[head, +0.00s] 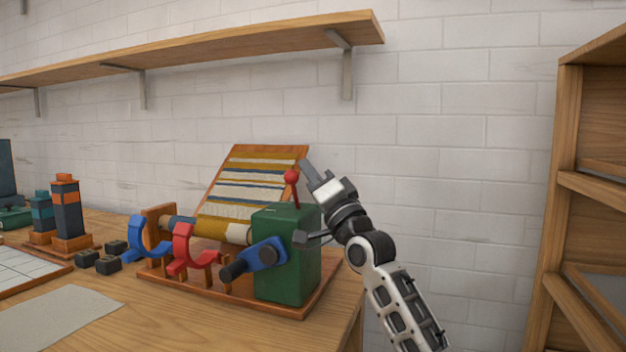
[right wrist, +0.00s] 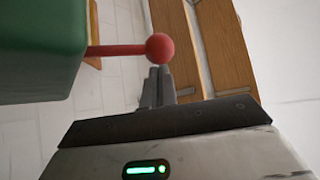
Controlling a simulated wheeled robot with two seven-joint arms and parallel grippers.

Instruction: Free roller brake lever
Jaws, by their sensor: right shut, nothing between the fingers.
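The roller stand has a green box (head: 287,255) at its right end. A red brake lever with a ball knob (head: 291,176) stands up from the box top, nearly upright. In the right wrist view the red ball (right wrist: 160,47) is on a thin red rod out of the green box (right wrist: 40,50). My right gripper (head: 307,167) is shut and empty, just right of the knob. In the right wrist view its closed fingertips (right wrist: 160,71) lie right by the ball; I cannot tell whether they touch. My left gripper is not in view.
A blue crank (head: 265,254) with a black grip is on the box front. Red (head: 181,245) and blue (head: 140,235) curved pieces stand left of it by the yarn-wrapped roller (head: 222,229). A striped board (head: 250,180) leans behind. A wooden shelf unit (head: 570,200) stands right.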

